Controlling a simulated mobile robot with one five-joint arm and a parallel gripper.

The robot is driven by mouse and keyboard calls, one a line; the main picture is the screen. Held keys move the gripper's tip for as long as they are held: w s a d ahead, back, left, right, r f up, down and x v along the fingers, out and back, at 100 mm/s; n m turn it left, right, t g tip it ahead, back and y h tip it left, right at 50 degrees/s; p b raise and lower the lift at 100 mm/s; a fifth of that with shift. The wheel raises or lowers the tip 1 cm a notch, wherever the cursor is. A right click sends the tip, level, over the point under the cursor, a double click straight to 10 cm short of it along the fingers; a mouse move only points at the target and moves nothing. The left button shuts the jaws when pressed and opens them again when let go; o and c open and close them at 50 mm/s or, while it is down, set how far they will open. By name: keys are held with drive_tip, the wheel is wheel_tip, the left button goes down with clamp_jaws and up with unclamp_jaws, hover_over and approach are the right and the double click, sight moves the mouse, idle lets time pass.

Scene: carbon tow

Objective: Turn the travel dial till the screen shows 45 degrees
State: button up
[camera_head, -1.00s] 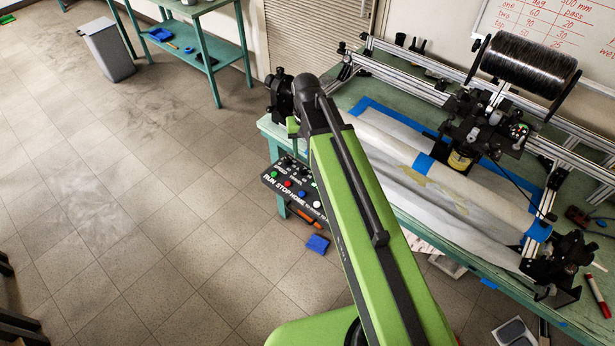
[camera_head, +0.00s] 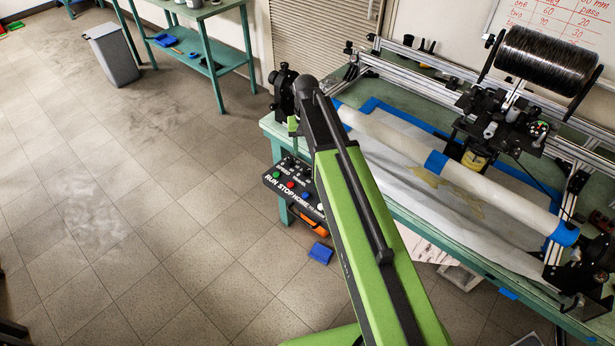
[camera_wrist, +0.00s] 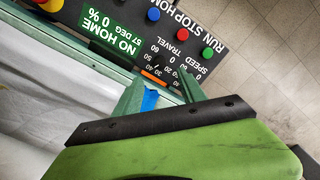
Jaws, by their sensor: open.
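The control panel (camera_head: 292,186) hangs at the left front edge of the green table. In the wrist view the panel (camera_wrist: 70,8) appears upside down, and its green screen (camera_wrist: 110,32) reads NO HOME, 57 DEG and 0 %. The TRAVEL and SPEED labels with number scales show beside the screen. I cannot clearly make out the travel dial itself in the wrist view. My gripper (camera_wrist: 160,94) is open, with its two green fingers apart near the scales. I cannot tell whether it touches the panel. A blue patch shows between the fingers.
Blue (camera_wrist: 153,14), red (camera_wrist: 182,34) and green (camera_wrist: 208,52) buttons sit close by on the panel. A pale tube (camera_head: 490,193) and a black spool (camera_head: 545,62) occupy the table.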

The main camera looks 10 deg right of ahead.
sight(306, 170)
wheel_tip(306, 170, down, 9)
drive_tip(key=b, duration=0.7)
drive_tip(key=shift+f+b, duration=0.15)
drive_tip(key=shift+b, duration=0.15)
